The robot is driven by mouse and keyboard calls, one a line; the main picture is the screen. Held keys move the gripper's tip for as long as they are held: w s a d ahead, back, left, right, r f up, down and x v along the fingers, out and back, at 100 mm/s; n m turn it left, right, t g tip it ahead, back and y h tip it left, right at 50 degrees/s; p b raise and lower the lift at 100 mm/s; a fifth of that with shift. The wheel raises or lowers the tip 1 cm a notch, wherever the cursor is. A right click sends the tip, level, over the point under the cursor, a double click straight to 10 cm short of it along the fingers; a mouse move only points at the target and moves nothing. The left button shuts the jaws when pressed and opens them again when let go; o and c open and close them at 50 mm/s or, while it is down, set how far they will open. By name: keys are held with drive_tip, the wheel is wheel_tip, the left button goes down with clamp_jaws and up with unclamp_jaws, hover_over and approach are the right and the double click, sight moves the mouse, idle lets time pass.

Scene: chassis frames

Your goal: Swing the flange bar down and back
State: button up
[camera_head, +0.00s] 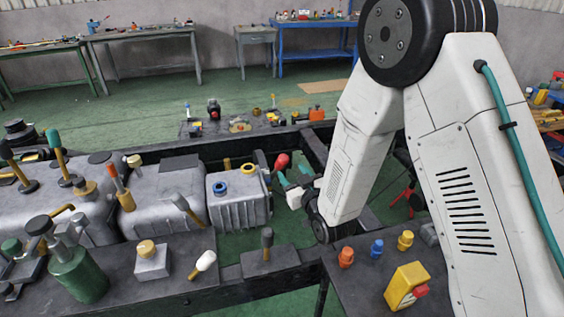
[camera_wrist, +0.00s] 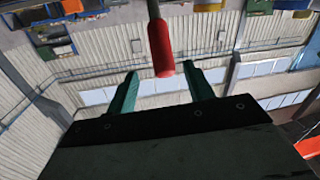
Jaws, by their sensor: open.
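A bar with a red grip, which I take for the flange bar (camera_head: 282,160), stands at the right end of the ribbed grey housing (camera_head: 240,205). In the wrist view its red grip (camera_wrist: 163,50) hangs from the top edge, on a thin grey rod, with its end between the two teal fingertips. My gripper (camera_head: 293,177) is beside the red grip in the head view, to its lower right. In the wrist view my gripper (camera_wrist: 160,72) is open, with a gap on both sides of the grip. The bar's lower end is hidden.
Larger grey housings with several levers fill the left of the black frame. A black-handled lever (camera_head: 267,240) stands on the near rail. A yellow block (camera_head: 407,285) and small coloured knobs sit on the near right plate. Open green floor lies beyond the frame.

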sight(285, 165)
drive_tip(key=x, duration=0.7)
drive_tip(key=shift+w+a+f, duration=0.1)
drive_tip(key=shift+w+a, duration=0.15)
drive_tip(key=shift+w, duration=0.05)
clamp_jaws()
drive_tip(key=shift+w, duration=0.1)
